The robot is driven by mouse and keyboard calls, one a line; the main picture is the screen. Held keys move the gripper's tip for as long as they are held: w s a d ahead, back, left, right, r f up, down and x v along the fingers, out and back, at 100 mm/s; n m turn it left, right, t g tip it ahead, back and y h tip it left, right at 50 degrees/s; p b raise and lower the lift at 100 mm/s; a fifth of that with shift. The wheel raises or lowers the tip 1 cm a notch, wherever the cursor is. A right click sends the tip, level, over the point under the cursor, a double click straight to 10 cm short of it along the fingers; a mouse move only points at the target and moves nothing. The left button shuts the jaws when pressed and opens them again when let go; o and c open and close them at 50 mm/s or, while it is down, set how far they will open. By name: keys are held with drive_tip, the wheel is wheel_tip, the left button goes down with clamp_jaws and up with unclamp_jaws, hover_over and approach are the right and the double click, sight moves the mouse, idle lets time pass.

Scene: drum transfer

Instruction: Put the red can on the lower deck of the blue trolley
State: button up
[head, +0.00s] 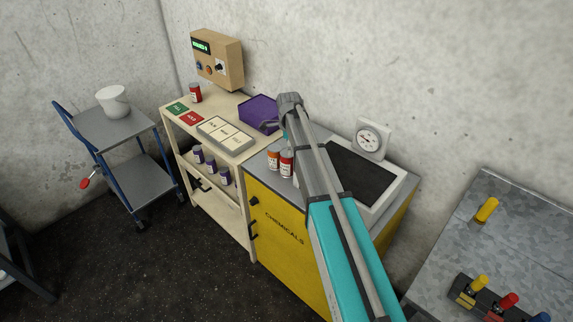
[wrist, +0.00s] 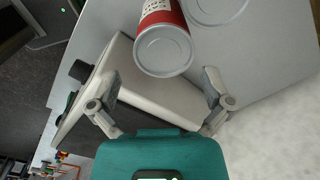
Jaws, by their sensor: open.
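A red can (head: 195,93) with a white label stands on the cream shelf unit by the green and red squares. Another red can (head: 287,163) stands beside an orange can (head: 273,160) on the yellow cabinet. The blue trolley (head: 116,128) is at the far left; its lower deck (head: 135,180) is bare. My gripper (head: 268,125) is above the worktops near the purple tray. In the wrist view my gripper (wrist: 161,78) is open and empty.
A white bucket (head: 113,101) stands on the trolley's upper deck. The purple tray (head: 259,114) and a scale with a dial (head: 370,138) are near my arm. Several dark jars (head: 211,164) stand on the cream unit's middle shelf. Open floor lies before the trolley.

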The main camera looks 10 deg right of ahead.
drive_tip(key=shift+f, duration=0.1)
drive_tip(key=shift+w+a+f+b, duration=0.1)
drive_tip(key=shift+f+b, duration=1.2)
drive_tip(key=shift+w+a+f+b, duration=0.1)
drive_tip(key=shift+f+b, duration=1.15)
drive_tip(key=shift+b, duration=0.05)
drive_tip(key=c, duration=1.1)
drive_tip(key=shift+o, duration=0.2)
drive_tip(key=shift+r, duration=0.25)
wheel_tip(320, 180, up, 18)
drive_tip(key=p, duration=1.8)
drive_tip(key=shift+f, duration=0.2)
